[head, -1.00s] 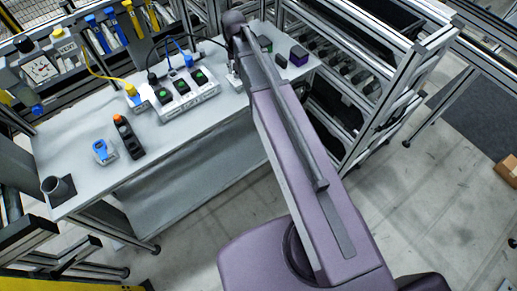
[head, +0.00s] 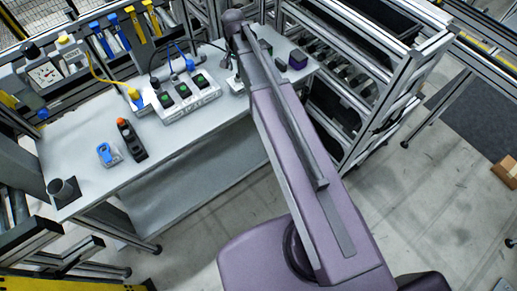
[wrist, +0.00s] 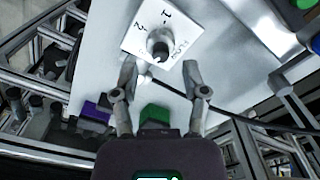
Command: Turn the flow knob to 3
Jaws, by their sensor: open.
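The flow knob (wrist: 159,44) is a dark round knob on a white square plate (wrist: 183,22) in the wrist view. The numbers 1 and 2 and some lettering are printed around it. A small pale mark shows at the knob's lower edge, but I cannot tell for sure which number it points to. My gripper (wrist: 159,76) is open, with its two fingers apart just below the knob in the picture, one towards each side. Nothing is between the fingertips. In the head view, my arm hides the gripper, and only a bit of a white plate (head: 236,84) shows beside it.
A white box with several green-lit switches (head: 187,101) stands left of my arm on the grey table (head: 90,190). A purple block (head: 298,60) lies to the right.

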